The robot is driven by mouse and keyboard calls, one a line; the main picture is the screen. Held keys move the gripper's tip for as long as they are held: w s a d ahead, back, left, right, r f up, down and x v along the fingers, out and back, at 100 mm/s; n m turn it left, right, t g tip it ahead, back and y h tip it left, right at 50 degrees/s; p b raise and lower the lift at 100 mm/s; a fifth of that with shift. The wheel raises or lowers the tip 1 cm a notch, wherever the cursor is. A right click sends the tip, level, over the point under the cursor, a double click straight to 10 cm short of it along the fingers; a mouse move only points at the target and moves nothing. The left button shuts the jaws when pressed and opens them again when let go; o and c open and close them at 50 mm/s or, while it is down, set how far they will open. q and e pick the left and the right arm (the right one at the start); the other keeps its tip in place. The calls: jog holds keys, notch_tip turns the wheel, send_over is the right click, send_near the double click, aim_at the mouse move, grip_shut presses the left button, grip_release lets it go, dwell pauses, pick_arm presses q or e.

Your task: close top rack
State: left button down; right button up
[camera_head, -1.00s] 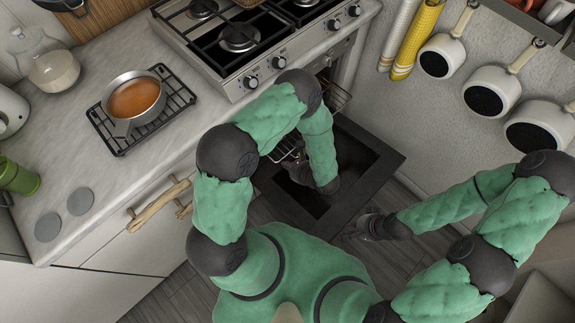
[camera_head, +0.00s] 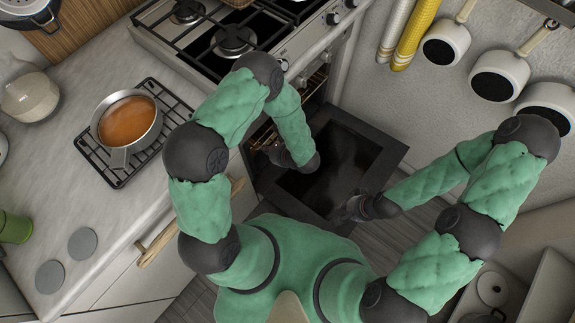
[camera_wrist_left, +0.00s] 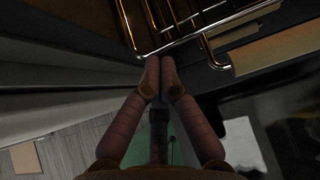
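The oven (camera_head: 322,75) stands open below the stove, with its dark door (camera_head: 335,165) folded down. A wire rack (camera_head: 262,137) shows in part at the opening; my left arm hides much of it. The left wrist view shows copper-coloured rack wires (camera_wrist_left: 205,35) close ahead of the fingertips. My left gripper (camera_head: 272,150) is at the oven opening; in its wrist view its fingers (camera_wrist_left: 160,72) are together, with nothing visible between them. Whether they touch the front wire is unclear. My right gripper (camera_head: 352,209) is by the door's right-hand edge, its fingers too dark to read.
The counter (camera_head: 150,205) on the left holds a pan (camera_head: 127,122) of orange food on a black cooling rack (camera_head: 90,150). A wooden drawer handle (camera_head: 158,243) juts out below it. Pans (camera_head: 497,75) hang on the right wall. Grey floor shows right of the door.

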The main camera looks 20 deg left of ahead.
aim_at(259, 144)
pick_arm(q)
jog(key=shift+w+a, duration=0.3)
jog(key=shift+a, duration=0.5)
jog(key=shift+w+a, duration=0.25)
jog(key=shift+a, duration=0.55)
